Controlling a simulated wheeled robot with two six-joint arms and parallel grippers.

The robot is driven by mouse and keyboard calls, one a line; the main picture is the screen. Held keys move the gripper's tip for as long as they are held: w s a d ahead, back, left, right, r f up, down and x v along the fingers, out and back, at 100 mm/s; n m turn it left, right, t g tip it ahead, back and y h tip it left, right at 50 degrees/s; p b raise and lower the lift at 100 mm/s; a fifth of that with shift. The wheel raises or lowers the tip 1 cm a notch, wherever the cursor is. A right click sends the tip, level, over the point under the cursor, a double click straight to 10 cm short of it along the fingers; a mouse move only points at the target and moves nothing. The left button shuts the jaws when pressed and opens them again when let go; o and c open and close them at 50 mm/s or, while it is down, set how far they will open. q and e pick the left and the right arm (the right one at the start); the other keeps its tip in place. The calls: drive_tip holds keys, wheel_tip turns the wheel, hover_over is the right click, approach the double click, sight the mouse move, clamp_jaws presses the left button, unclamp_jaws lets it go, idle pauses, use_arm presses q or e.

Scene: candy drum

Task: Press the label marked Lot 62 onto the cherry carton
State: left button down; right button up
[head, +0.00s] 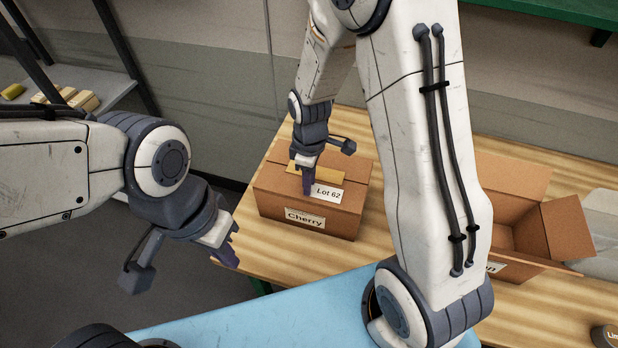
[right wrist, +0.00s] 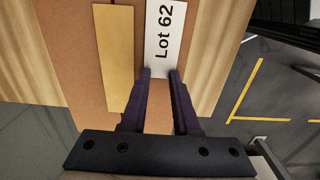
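The cherry carton (head: 268,198) is a closed brown box on the wooden table, with a white "Cherry" label on its front. The white Lot 62 label (head: 328,193) lies on the carton's top, beside a tan strip (head: 318,171). It also shows in the right wrist view (right wrist: 164,38), looking flat against the cardboard. My right gripper (head: 308,188) points down at the label. In the right wrist view its fingertips (right wrist: 159,74) are apart, at the label's near end; whether they touch it is unclear. My left gripper (head: 226,250) hangs left of the table, apart from the carton; its finger gap is unclear.
An open brown carton (head: 560,226) stands on the table (head: 350,249) to the right, partly hidden by my arm. A light blue surface (head: 270,314) lies in front. A dark round item (head: 605,337) sits at the right edge. A shelf (head: 98,82) at left holds yellowish blocks.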

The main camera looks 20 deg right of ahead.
wheel_tip(320, 180, up, 16)
drive_tip(key=p, duration=0.3)
drive_tip(key=shift+r+p, duration=0.25)
drive_tip(key=shift+p, duration=0.15)
idle(0.4)
drive_tip(key=s+a+f+m+b, duration=0.1)
drive_tip(key=s+a+f+b, duration=0.1)
drive_tip(key=s, duration=0.4)
drive_tip(key=s+a+f+m+b, duration=0.1)
drive_tip(key=s+a+f+b, duration=0.2)
drive_tip(key=s, duration=0.4)
drive_tip(key=s+a+f+m+y+b, duration=0.1)
drive_tip(key=s+a+f+m+b, duration=0.1)
drive_tip(key=s, duration=0.5)
drive_tip(key=a+f+b, duration=0.1)
drive_tip(key=a+b, duration=0.1)
drive_tip(key=b, duration=0.1)
drive_tip(key=shift+s+a+f, duration=0.15)
